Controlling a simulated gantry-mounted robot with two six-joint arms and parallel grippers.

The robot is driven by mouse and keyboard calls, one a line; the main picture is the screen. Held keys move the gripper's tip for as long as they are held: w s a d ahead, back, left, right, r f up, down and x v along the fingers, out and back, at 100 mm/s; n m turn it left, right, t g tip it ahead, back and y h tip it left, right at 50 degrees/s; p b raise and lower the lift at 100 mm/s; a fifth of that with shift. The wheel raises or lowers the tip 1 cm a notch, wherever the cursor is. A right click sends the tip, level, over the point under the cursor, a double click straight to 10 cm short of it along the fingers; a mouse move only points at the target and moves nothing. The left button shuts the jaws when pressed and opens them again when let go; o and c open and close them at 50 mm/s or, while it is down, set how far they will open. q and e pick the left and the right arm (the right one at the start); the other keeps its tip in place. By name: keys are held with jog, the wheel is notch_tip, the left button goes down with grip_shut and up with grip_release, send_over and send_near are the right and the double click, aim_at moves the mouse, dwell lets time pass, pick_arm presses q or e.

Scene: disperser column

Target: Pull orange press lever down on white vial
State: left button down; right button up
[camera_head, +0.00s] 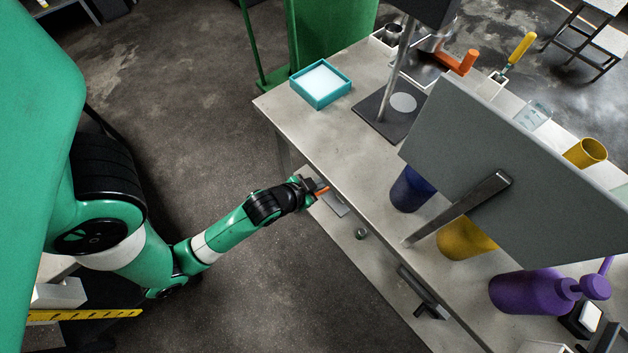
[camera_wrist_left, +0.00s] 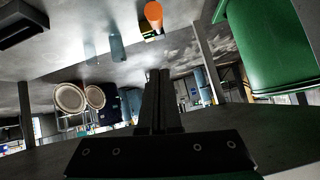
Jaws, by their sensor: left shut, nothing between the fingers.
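The orange press lever (camera_head: 458,63) sticks out beside the disperser column (camera_head: 400,70) at the back of the bench. The dark base plate (camera_head: 373,119) under the column carries a pale disc. I cannot make out a white vial; the column's dark head and the grey panel hide part of that area. My left gripper (camera_head: 318,189) is low by the bench's front edge, well away from the lever. In the left wrist view its fingers (camera_wrist_left: 158,95) are shut and empty. An orange round-ended piece (camera_wrist_left: 153,14) shows at the top there; I cannot tell whether it is the lever. My right gripper is not in view.
A grey panel (camera_head: 520,160) on a bracket blocks much of the bench (camera_head: 345,125). A teal tray (camera_head: 320,84) sits at the left corner.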

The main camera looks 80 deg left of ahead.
pick_arm(q)
jog(key=f+b, duration=0.1)
jog(key=f, duration=0.1)
jog(key=a+f+b, duration=0.1)
jog(key=f+b, duration=0.2)
jog(key=f, duration=0.1)
jog(key=shift+w+a+b, duration=0.25)
jog(key=shift+a+b, duration=0.05)
jog(key=shift+w+r, duration=0.1)
jog(key=shift+w, duration=0.05)
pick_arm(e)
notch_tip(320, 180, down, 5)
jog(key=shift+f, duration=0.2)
